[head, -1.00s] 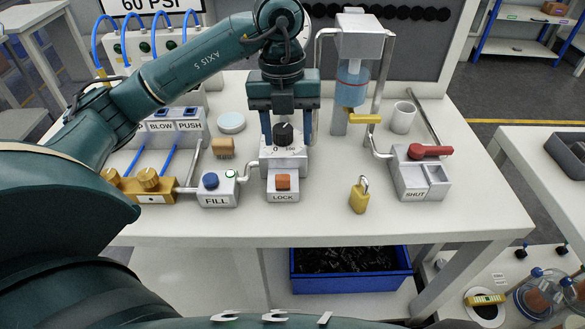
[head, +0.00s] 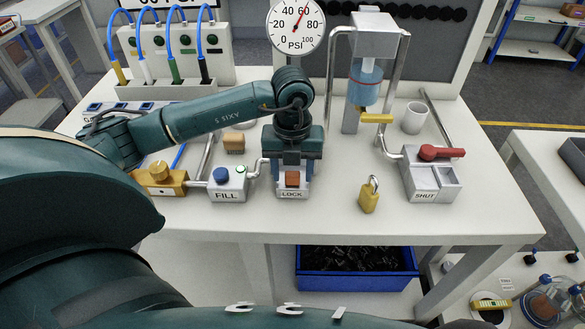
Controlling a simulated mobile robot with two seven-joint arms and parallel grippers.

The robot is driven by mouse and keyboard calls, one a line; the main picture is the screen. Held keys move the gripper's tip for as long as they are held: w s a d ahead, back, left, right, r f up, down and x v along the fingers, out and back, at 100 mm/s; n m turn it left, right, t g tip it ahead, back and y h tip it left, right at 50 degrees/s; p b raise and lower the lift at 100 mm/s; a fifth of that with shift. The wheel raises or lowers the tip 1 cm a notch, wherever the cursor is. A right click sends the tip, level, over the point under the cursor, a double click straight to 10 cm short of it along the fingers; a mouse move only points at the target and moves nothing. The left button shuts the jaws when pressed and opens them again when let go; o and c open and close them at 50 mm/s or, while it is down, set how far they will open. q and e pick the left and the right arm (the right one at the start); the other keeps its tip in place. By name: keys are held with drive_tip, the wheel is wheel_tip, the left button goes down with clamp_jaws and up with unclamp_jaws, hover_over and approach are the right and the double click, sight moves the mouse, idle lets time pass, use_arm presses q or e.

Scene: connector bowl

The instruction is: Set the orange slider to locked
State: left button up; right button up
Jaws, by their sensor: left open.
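The orange slider (head: 292,180) is a small orange-brown block on a light grey housing marked LOCK (head: 293,195), near the front of the table. My left gripper (head: 293,172) is directly above and behind it, pointing down. Its blue fingers are apart, one toward each side of the slider; whether they touch it I cannot tell. My right gripper is not in view.
A FILL box (head: 227,184) with a blue button and a brass valve (head: 160,178) stand to the left. A yellow padlock (head: 369,195) and the SHUT box (head: 430,178) with a red handle (head: 441,152) are to the right. The front table strip is clear.

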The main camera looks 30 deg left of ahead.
use_arm(q)
drive_tip(key=shift+f, duration=0.1)
clamp_jaws()
idle(0.5)
